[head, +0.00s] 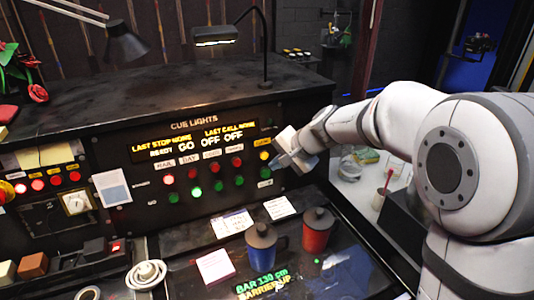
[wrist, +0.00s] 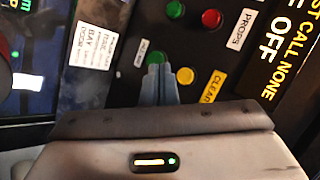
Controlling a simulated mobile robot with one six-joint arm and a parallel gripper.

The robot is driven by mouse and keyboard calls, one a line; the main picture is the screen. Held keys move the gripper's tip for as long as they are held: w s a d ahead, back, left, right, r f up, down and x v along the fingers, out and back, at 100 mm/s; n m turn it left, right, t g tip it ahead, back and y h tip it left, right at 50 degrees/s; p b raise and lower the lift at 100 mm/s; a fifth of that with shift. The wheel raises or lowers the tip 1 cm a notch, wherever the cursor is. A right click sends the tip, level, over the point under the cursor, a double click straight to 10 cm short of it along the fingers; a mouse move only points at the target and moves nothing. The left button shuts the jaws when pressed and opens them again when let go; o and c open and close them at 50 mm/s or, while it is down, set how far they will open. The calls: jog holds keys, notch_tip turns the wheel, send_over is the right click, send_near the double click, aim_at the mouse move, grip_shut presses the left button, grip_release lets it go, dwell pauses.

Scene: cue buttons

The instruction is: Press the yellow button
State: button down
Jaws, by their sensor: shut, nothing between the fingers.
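The yellow button (head: 264,156) is at the top of the rightmost column on the black cue lights panel (head: 150,150). A green button (head: 264,172) is below it. In the wrist view the yellow button (wrist: 186,76) shows whole, just right of my fingertips. The green button (wrist: 155,58) shows partly behind the fingertips. My gripper (head: 276,162) is shut and empty, pointing at the panel just right of the yellow button in the head view. In the wrist view my gripper (wrist: 158,68) has its fingers together. I cannot tell if the tips touch the panel.
Rows of red buttons (head: 237,162) and green buttons (head: 239,180) lie to the left on the panel. A lamp (head: 216,36) arches above the console.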

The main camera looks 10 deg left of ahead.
jog(key=shift+w+a+f, duration=0.2)
jog(key=shift+w+a, duration=0.65)
jog(key=shift+w, duration=0.3)
dwell(1.3)
jog(key=shift+w+a+f, duration=0.1)
jog(key=shift+w+a, duration=0.15)
jog(key=shift+w+a, duration=0.25)
jog(key=shift+w, duration=0.05)
dwell(0.8)
jog(key=shift+s+d, duration=0.1)
jog(key=shift+s+d+b, duration=0.4)
jog(key=shift+s, duration=0.1)
jog(key=s+d+b, duration=0.1)
jog(key=s, duration=0.1)
jog(key=s+d+r+b, duration=0.1)
jog(key=s+d, duration=0.1)
dwell(0.6)
